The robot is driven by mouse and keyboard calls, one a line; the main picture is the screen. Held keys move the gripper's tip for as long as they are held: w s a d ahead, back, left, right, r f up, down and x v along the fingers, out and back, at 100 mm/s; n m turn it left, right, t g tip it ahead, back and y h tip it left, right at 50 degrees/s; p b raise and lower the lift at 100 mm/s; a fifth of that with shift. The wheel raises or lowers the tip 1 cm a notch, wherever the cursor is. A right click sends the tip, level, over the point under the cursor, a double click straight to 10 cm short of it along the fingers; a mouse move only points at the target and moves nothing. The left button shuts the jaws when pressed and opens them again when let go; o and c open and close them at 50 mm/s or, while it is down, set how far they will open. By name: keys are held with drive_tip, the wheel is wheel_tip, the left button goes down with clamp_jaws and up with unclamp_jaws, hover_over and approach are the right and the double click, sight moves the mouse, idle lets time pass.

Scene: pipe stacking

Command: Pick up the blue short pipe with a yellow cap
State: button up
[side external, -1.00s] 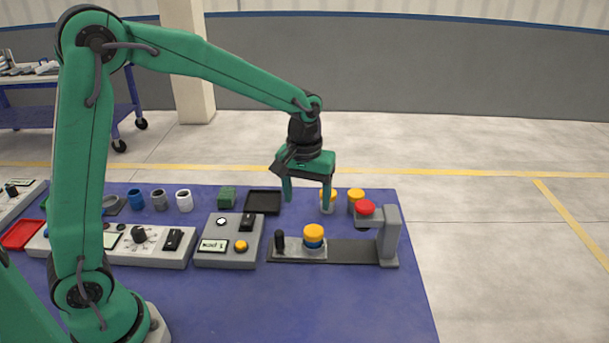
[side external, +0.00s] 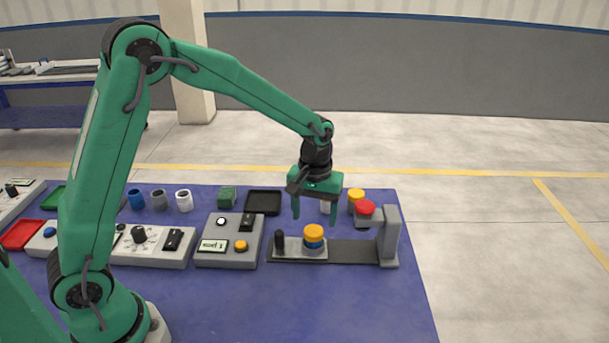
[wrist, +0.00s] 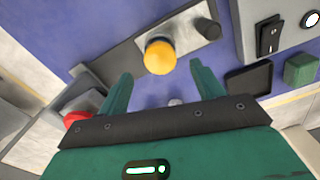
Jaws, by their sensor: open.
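The blue short pipe with a yellow cap (side external: 313,236) stands upright on the light grey block of the dark rail fixture. Its yellow cap also shows from above in the wrist view (wrist: 160,57), where the blue body is mostly hidden. My gripper (side external: 314,221) is open and empty, pointing down, just above and behind the pipe in the side view. In the wrist view my green fingers (wrist: 160,70) are apart, with the cap seen between and beyond their tips.
A yellow-capped pipe (side external: 356,196) and a partly hidden grey one are behind. A black handle (side external: 279,240) is left of the capped pipe. Black tray (side external: 263,202) and control box (side external: 228,252) lie left. The front table is clear.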

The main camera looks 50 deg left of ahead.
sight(314, 230)
drive_tip(key=shift+s+f, duration=0.1)
drive_tip(key=shift+f, duration=2.5)
drive_tip(key=c, duration=1.2)
drive_tip(key=shift+r, duration=0.1)
